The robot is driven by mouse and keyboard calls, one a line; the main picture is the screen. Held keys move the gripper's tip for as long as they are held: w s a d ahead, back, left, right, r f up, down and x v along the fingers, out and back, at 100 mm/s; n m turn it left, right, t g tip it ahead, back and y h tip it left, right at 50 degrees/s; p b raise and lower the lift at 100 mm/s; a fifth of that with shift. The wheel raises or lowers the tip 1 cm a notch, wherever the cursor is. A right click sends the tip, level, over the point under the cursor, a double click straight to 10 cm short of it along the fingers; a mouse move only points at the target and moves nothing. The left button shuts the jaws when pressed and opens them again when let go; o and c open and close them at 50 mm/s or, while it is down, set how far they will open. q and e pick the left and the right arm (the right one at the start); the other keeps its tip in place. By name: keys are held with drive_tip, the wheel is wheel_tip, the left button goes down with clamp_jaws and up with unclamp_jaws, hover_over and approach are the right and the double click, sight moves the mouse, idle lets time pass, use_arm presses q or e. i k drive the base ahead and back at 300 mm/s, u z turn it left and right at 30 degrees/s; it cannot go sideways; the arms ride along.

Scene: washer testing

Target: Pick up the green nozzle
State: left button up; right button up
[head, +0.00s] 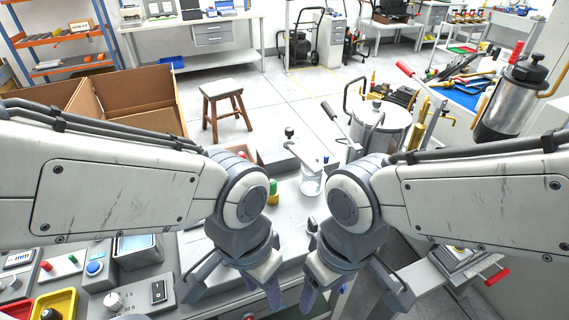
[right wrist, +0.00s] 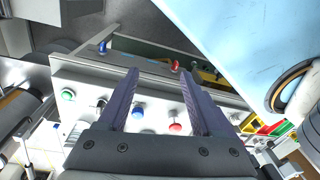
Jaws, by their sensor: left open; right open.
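A small yellow object with a green part (head: 273,187) stands on the workbench in the head view, just right of my left wrist. In the right wrist view a round green piece (right wrist: 68,95) sits on the pale bench, left of the fingers; I cannot tell which of these is the nozzle. My left gripper (head: 232,292) is open, low over the bench. My right gripper (head: 352,296) is open, near the bench's right side. In the right wrist view its fingers (right wrist: 158,72) are spread with nothing held. My arms hide parts of the bench.
In the right wrist view a blue piece (right wrist: 138,111) and a red piece (right wrist: 175,127) lie near the fingers. A control box (head: 150,292) and a yellow bin (head: 55,303) are at front left. A metal pot (head: 380,128) stands behind.

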sight(273, 187)
drive_tip(key=z, duration=1.85)
drive_tip(key=i, duration=0.85)
drive_tip(key=u, duration=3.2)
